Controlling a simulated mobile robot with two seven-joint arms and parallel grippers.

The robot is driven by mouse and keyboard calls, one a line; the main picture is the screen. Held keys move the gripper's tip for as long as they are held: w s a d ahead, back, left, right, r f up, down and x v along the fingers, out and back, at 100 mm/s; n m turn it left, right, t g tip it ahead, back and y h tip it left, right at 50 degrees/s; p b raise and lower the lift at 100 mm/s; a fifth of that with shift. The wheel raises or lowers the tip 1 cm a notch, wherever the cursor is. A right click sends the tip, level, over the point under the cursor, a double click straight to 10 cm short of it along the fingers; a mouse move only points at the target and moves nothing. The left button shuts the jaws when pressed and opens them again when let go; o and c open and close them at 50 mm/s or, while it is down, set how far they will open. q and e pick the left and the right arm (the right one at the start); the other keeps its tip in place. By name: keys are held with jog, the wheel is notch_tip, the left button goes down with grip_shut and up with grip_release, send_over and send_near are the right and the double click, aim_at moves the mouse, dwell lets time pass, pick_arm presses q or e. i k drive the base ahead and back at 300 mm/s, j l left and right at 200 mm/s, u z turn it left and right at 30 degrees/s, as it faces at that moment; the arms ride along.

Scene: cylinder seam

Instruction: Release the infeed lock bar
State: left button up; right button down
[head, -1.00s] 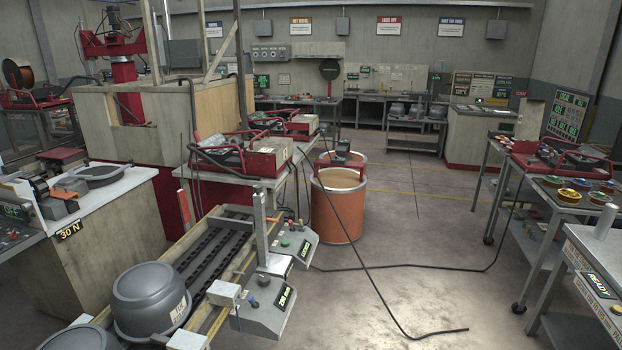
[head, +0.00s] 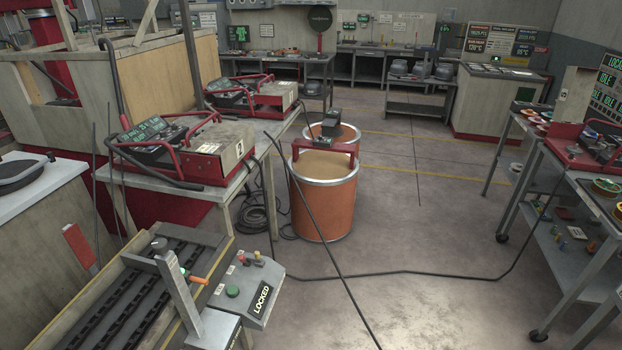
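A grey control box (head: 247,290) at the lower left carries a sign (head: 262,299) reading LOCKED, a green button (head: 232,291) and small toggles on top. A short orange-tipped handle (head: 199,281) sticks out by the post toward the box. I cannot tell for sure which of these parts is the lock bar. Neither of my grippers is in view.
A worktable (head: 180,190) with red-framed machines stands behind the conveyor. Two orange drums (head: 322,205) stand on the floor in the middle. Black cables (head: 400,273) cross the floor. A wheeled shelf bench (head: 570,225) is at the right. The floor between is mostly open.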

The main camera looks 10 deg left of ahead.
aim_at(257, 258)
jog(key=i+u, duration=0.4)
jog(key=i+l+u, duration=0.3)
jog(key=i+u, duration=0.15)
jog(key=i+l+u, duration=0.95)
jog(key=l+u, duration=0.25)
jog(key=i+l+u, duration=0.15)
jog(key=l+u, duration=0.3)
jog(key=l, duration=0.25)
jog(key=l+u, duration=0.4)
jog(key=l, duration=0.2)
